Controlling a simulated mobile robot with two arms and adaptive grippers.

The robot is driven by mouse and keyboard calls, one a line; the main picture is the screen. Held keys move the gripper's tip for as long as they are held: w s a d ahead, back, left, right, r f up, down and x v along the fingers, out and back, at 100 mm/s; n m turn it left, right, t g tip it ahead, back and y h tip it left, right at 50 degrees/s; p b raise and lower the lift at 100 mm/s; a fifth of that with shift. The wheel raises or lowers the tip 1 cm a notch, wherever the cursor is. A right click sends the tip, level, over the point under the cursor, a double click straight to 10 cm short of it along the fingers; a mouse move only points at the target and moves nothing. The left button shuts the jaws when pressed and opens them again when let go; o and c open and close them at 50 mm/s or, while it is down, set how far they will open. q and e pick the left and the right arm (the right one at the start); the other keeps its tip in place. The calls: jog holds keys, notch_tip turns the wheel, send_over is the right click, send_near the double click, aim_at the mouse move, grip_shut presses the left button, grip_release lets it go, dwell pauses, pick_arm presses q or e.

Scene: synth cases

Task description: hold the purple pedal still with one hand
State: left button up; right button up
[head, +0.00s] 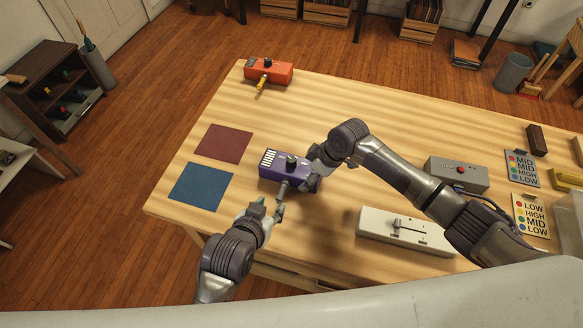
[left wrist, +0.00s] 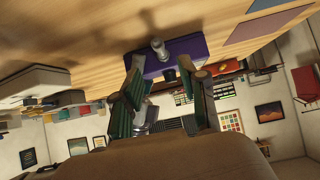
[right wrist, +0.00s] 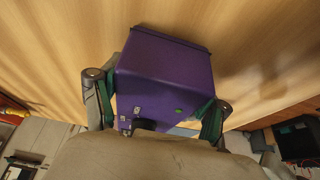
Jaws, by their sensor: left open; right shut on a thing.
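The purple pedal (head: 277,172) lies on the wooden table, with a striped white panel and a black knob on top. My right gripper (head: 312,174) is shut on its right end. In the right wrist view the pedal (right wrist: 165,75) sits between both fingers. A grey plug (head: 282,188) sticks out of the pedal's near side; in the left wrist view the plug (left wrist: 158,47) stands out against the purple pedal (left wrist: 189,48). My left gripper (head: 271,206) is open just in front of the plug, with its green-padded fingers apart and nothing visibly held.
A blue mat (head: 200,186) and a dark red mat (head: 224,144) lie left of the pedal. An orange pedal (head: 268,70) with a yellow plug is at the far edge. A white slider box (head: 405,231) and a grey box (head: 457,174) stand to the right.

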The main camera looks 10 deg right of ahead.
aim_at(277, 200)
pick_arm(q)
jog(key=shift+x, duration=4.35)
jog(key=shift+a, duration=0.1)
grip_shut()
jog(key=shift+f, duration=0.1)
jog(key=shift+s+a, duration=0.4)
jog(key=shift+s, duration=0.35)
jog(key=shift+s, duration=0.25)
jog(key=shift+s+a, duration=0.4)
jog(key=shift+s, duration=0.25)
